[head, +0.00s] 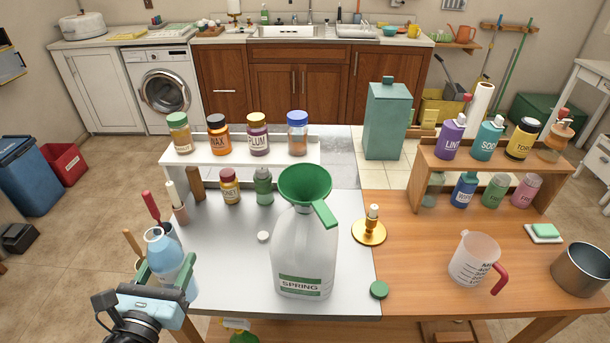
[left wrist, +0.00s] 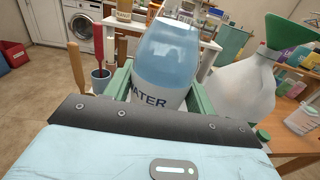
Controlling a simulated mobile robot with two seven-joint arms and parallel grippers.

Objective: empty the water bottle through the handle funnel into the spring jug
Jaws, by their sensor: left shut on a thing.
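The spring jug (head: 305,255) is a translucent white jug labelled SPRING, standing upright on the grey part of the table. The green handle funnel (head: 305,183) sits in its mouth, its handle pointing to the lower right. My left gripper (head: 172,270) is shut on the light blue water bottle (head: 163,248), at the table's left edge, left of the jug and apart from it. In the left wrist view the bottle (left wrist: 165,65) stands between the green fingers with the label WATER showing; the jug (left wrist: 240,88) and funnel (left wrist: 290,32) are to its right. My right gripper is not in view.
A green cap (head: 379,290) lies right of the jug, and a brass candle holder (head: 369,231) stands behind it. A measuring jug (head: 474,260) and a metal pot (head: 583,270) are farther right. A white shelf (head: 225,175) with several jars is behind. A tool cup (head: 170,232) stands near the bottle.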

